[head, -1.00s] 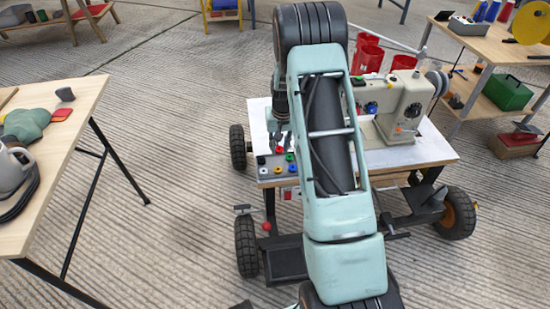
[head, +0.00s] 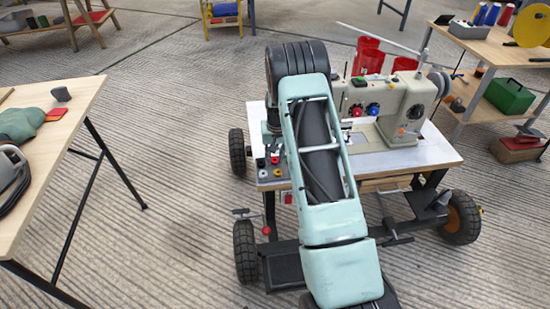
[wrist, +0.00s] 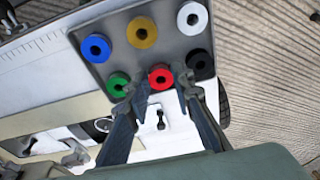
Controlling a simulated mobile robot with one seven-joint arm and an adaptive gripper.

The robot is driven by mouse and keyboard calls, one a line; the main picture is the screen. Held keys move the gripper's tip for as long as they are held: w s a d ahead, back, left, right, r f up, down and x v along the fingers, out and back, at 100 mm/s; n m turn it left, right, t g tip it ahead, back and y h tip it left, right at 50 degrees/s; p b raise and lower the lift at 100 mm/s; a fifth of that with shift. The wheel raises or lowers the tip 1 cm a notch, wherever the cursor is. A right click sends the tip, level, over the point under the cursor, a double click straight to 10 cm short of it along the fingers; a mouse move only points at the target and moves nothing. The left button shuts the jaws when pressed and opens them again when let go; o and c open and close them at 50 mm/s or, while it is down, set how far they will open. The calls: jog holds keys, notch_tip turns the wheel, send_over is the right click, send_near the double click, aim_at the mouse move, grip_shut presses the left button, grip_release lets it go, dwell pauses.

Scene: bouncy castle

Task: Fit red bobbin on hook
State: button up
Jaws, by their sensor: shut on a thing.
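The red bobbin (wrist: 160,77) is between the fingertips of my gripper (wrist: 160,88), which is shut on it, in the wrist view. It is in line with the near row of the bobbin tray (wrist: 118,60), between the green and black bobbins; I cannot tell whether it is lifted. In the head view the tray (head: 270,183) is at the cart's left front corner, and my arm hides the gripper. The sewing machine (head: 408,95) stands on the cart to the right. I cannot make out the hook clearly.
The tray also holds green (wrist: 118,84), black (wrist: 201,64), blue (wrist: 96,47), yellow (wrist: 142,31) and white (wrist: 192,18) bobbins. Red containers (head: 368,58) stand behind the machine. A wooden table (head: 75,125) is at the left, and shelves (head: 490,60) at the right.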

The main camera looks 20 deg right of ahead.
jog(key=o, duration=0.6)
jog(key=shift+f, duration=0.15)
jog(key=shift+o, duration=0.2)
notch_tip(320, 180, up, 12)
jog(key=s+p, duration=0.2)
jog(key=p, duration=0.1)
jog(key=shift+a+p, duration=0.2)
jog(key=shift+p, duration=0.15)
